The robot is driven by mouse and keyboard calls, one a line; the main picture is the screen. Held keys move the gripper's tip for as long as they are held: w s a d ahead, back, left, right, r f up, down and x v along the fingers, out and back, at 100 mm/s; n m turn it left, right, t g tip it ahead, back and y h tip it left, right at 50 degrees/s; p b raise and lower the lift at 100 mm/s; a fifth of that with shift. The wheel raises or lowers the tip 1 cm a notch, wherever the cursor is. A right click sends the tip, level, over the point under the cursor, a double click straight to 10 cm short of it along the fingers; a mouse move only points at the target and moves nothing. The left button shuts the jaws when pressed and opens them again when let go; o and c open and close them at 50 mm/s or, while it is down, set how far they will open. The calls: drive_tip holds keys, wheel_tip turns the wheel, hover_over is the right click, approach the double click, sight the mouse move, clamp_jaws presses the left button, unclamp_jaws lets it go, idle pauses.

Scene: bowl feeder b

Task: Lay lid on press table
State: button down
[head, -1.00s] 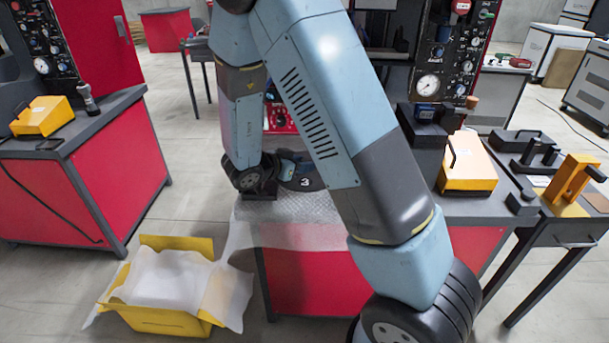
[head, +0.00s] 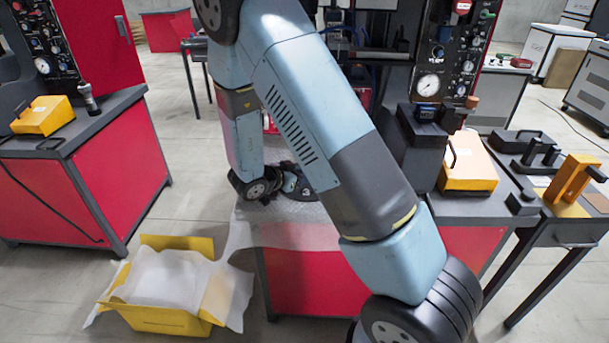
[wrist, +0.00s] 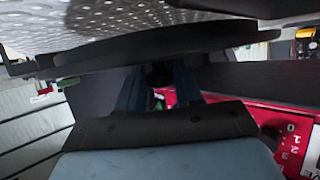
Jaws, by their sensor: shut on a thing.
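My gripper (wrist: 158,78) is shut on the lid's small knob in the wrist view. The lid (wrist: 150,50) is a thin dark disc seen nearly edge-on. In the head view the lid (head: 303,190) shows as a dark patch, mostly hidden by my wrist and arm, over the press table (head: 283,228). The press table has a pale dimpled metal top and a red front. In the wrist view its dimpled top (wrist: 90,22) lies just beyond the lid. I cannot tell whether the lid touches it.
A yellow crate (head: 160,317) with white lining stands on the floor at left. A yellow box (head: 470,165) sits on the right bench, beside a gauge panel (head: 440,75). A red bench (head: 120,165) with another yellow box (head: 42,115) is at left.

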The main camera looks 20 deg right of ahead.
drive_tip(key=c, duration=0.8)
unclamp_jaws()
drive_tip(key=shift+o, duration=0.2)
drive_tip(key=v, duration=1.2)
